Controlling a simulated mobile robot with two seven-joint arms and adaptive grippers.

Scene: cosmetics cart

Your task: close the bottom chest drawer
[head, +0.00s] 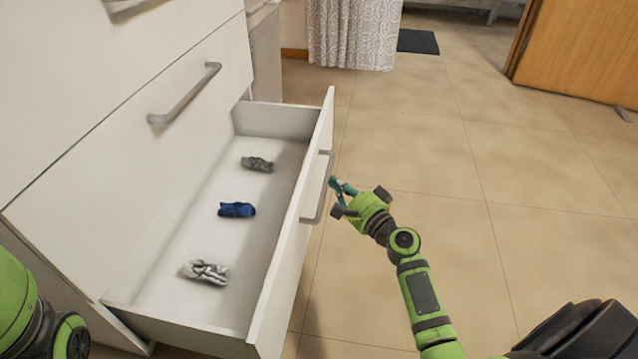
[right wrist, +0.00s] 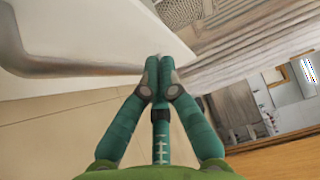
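The bottom chest drawer (head: 293,225) is pulled open from the white chest (head: 120,210), and its inside shows. A grey bar handle (head: 318,190) sits on its front; in the right wrist view a handle (right wrist: 60,65) runs across the upper left. My right gripper (head: 342,187) is outside the drawer, beside the front panel and near the handle. In the right wrist view its teal fingertips (right wrist: 159,76) are together with nothing seen between them. I cannot tell whether they touch the panel. My left gripper is out of view; only part of my left arm shows at lower left.
Three folded cloths lie in the drawer: grey (head: 257,164), blue (head: 237,209) and patterned (head: 206,272). The drawer above (head: 150,140) is shut. Tiled floor (head: 520,200) is clear to the right. A patterned curtain (head: 355,35), dark mat (head: 418,41) and wooden door (head: 580,50) are farther back.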

